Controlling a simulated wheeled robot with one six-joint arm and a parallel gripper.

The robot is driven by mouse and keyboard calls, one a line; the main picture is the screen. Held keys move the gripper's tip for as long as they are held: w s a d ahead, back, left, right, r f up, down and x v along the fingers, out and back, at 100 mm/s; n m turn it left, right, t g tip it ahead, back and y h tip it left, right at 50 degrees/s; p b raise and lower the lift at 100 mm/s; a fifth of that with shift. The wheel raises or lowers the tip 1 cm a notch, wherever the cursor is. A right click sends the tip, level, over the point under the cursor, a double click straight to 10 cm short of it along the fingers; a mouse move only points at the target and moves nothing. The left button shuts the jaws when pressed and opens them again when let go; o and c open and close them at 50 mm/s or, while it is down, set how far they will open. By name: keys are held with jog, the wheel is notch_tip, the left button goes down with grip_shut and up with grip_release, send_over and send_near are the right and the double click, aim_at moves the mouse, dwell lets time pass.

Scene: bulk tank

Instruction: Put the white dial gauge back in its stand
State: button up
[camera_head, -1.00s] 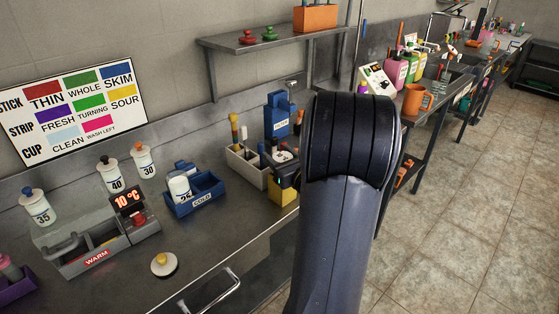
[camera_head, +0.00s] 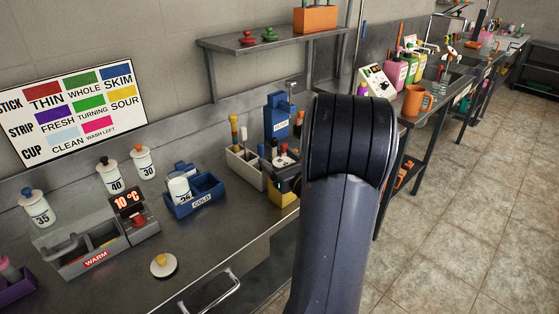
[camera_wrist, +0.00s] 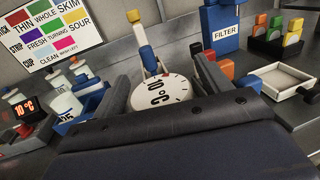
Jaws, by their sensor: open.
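The white dial gauge, marked 10 °C (camera_wrist: 158,92), sits in the middle of the wrist view, between the two dark fingers of my gripper (camera_wrist: 160,70). The fingers are apart, one on each side of the dial, and I cannot tell whether they touch it. In the head view the white dial (camera_head: 285,158) shows just beyond the dark end of my gripper (camera_head: 287,179), partly behind my arm. A yellow block (camera_head: 284,197) is below it. I cannot tell which thing is the gauge's stand; the lower part of the gauge is hidden.
A white rack (camera_head: 244,166) with upright sticks stands left of the gauge, with a blue FILTER box (camera_wrist: 221,27) behind. A blue COLD tray (camera_head: 203,199) and grey WARM rack (camera_head: 93,255) stand further left. A white tray (camera_wrist: 280,80) is at right.

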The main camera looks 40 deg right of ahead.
jog(key=shift+s, duration=0.4)
jog(key=s+a+b, duration=0.1)
jog(key=s, duration=1)
jog(key=shift+a, duration=0.2)
